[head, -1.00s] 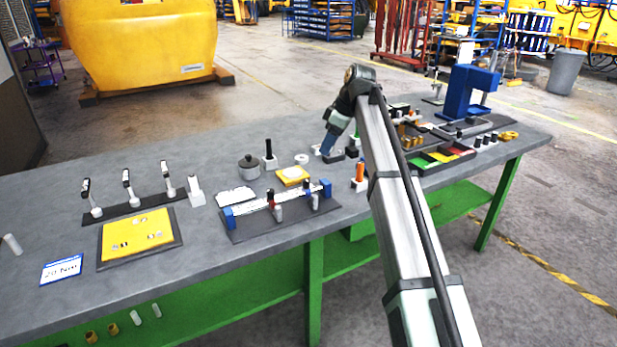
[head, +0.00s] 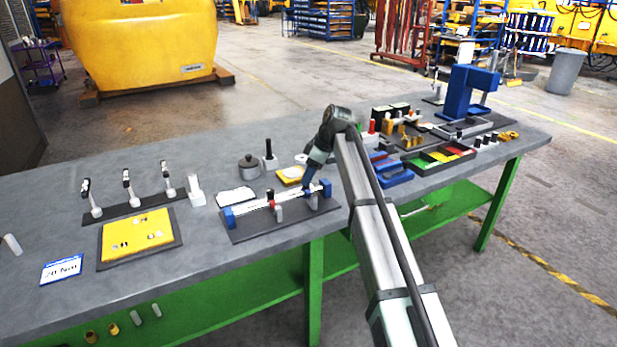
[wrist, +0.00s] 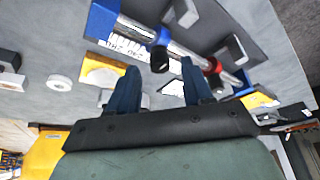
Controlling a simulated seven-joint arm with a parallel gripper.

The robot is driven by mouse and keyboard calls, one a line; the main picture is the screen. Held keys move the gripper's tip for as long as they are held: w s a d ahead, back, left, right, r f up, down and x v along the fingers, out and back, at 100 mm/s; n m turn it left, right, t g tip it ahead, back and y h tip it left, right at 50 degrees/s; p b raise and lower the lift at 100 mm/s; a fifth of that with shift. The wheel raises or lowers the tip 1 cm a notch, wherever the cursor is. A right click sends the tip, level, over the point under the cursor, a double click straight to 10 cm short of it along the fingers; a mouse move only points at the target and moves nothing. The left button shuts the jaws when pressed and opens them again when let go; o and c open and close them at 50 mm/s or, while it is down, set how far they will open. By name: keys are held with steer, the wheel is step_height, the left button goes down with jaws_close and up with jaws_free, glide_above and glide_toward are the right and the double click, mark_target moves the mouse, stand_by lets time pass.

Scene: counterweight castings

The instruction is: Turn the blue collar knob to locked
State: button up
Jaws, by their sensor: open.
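The blue collar (wrist: 158,38) sits on a silver rod in the wrist view. A dark knob (wrist: 160,61) sticks out from it toward my gripper (wrist: 158,67). My gripper is open, with its blue fingers on either side of the knob in the picture; I cannot tell whether they touch it. A red collar (wrist: 213,66) is further along the rod. In the head view my gripper (head: 307,186) is low over the right part of the rod fixture (head: 240,232) and hides the blue collar. The knob's locked or unlocked state cannot be read.
Blue end blocks (wrist: 103,19) hold the rod, and grey brackets (wrist: 232,49) stand beside it. A yellow block (head: 290,174) and a dark pot (head: 249,168) are behind the fixture. Blue trays (head: 392,174) and coloured bins (head: 440,157) lie right. The table's front edge is close.

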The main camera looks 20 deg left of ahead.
steer(key=shift+a+f, duration=0.25)
steer(key=shift+f, duration=0.4)
jaws_close()
